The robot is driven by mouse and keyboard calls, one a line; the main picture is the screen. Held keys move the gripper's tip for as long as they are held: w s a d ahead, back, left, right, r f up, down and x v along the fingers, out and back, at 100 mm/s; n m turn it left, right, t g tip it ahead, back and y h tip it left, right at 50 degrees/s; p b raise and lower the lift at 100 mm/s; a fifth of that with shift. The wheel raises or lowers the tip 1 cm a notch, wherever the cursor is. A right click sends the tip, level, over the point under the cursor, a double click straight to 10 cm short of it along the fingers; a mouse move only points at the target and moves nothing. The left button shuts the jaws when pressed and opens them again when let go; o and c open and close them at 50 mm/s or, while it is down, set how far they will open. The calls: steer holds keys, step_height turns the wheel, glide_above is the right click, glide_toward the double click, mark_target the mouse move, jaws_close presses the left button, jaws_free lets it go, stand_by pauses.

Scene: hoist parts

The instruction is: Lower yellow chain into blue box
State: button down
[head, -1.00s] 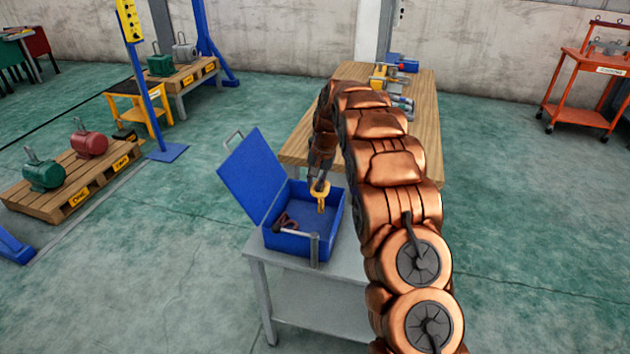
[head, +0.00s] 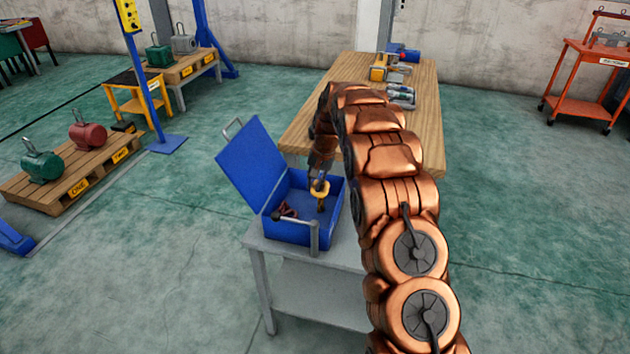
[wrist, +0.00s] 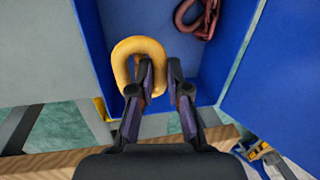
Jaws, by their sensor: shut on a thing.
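My gripper (head: 320,184) is shut on the yellow chain (head: 320,194), which hangs at the opening of the blue box (head: 290,234). The box stands open on a grey table, its lid (head: 253,168) tilted back to the left. In the wrist view, a thick yellow link (wrist: 126,52) shows at the fingertips (wrist: 158,75), with blue box floor behind it. The rest of the chain is hidden there. I cannot tell whether its lower end touches the floor of the box.
A dark red chain or shackle (head: 287,210) lies in the box at the left; it also shows in the wrist view (wrist: 196,22). A grey bar handle (head: 313,238) stands at the box's front. A wooden bench (head: 425,130) with tools is behind.

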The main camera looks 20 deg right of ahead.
steer(key=shift+f+b, duration=0.5)
steer(key=shift+f, duration=1.05)
steer(key=c, duration=1.1)
jaws_free()
steer(key=shift+o, duration=0.2)
steer(key=shift+r, duration=0.1)
step_height(320, 180, up, 12)
steer(key=s+d, duration=0.1)
steer(key=d, duration=0.1)
steer(key=shift+s+f, duration=0.2)
